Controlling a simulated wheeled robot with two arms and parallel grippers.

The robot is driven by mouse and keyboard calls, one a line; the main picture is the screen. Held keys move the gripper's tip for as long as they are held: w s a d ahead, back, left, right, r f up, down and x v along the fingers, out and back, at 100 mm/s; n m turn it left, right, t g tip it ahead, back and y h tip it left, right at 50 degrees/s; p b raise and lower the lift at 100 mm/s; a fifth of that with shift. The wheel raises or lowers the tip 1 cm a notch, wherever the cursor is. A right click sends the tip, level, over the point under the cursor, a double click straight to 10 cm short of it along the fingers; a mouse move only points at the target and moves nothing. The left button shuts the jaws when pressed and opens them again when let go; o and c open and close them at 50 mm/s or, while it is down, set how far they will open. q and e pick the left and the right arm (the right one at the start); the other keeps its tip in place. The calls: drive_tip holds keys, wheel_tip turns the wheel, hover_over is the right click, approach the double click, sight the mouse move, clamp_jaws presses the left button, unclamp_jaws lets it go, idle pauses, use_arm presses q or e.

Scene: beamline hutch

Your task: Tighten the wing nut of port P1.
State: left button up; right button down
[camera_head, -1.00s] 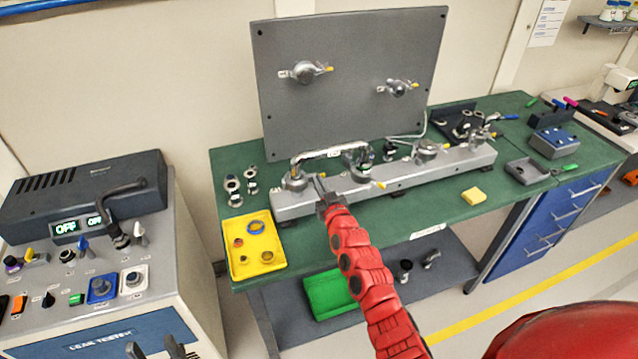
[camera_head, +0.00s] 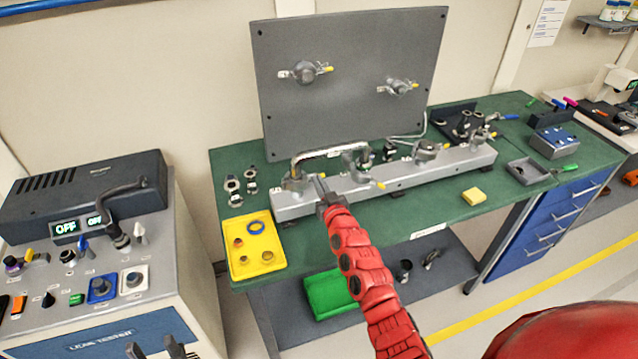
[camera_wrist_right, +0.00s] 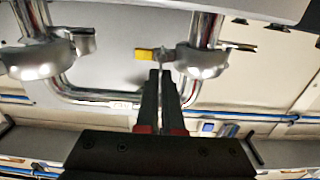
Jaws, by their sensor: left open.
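The P1 clamp (camera_head: 294,181) sits at the left end of the grey manifold (camera_head: 400,184), below one end of a silver U-shaped pipe (camera_head: 325,154). In the right wrist view the same clamp (camera_wrist_right: 203,62) is at upper right. Its wing nut shows a yellow tip (camera_wrist_right: 145,55) left of the fingertips. My right gripper (camera_head: 320,180) is at this wing nut. In the right wrist view its dark fingers (camera_wrist_right: 161,73) are close together with a narrow gap; whether they press on the metal is unclear. My left gripper (camera_head: 155,347) is open and empty by the leak tester, at the picture's bottom edge.
A grey panel (camera_head: 350,90) with two clamped ports stands behind the manifold. A second manifold clamp (camera_head: 357,168) is close to the right. A yellow tray (camera_head: 272,265) with rings lies front left. The leak tester (camera_head: 90,290) stands at left.

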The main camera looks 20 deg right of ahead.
drive_tip(key=shift+d+f+m, duration=0.1)
drive_tip(key=shift+f+m, duration=0.05)
drive_tip(key=shift+m, duration=0.25)
drive_tip(key=shift+d+f+m+b, duration=0.2)
drive_tip(key=shift+f+m+b, duration=0.5)
drive_tip(key=shift+m, duration=3.3)
drive_tip(key=shift+d+f+m+b, duration=0.25)
drive_tip(key=shift+m+b, duration=0.85)
drive_tip(key=shift+m, duration=2.9)
drive_tip(key=shift+d+f+m+b, duration=0.3)
drive_tip(key=shift+m+b, duration=0.6)
drive_tip(key=shift+m, duration=3.1)
drive_tip(key=shift+a+f, duration=0.15)
drive_tip(key=c, duration=1.3)
unclamp_jaws()
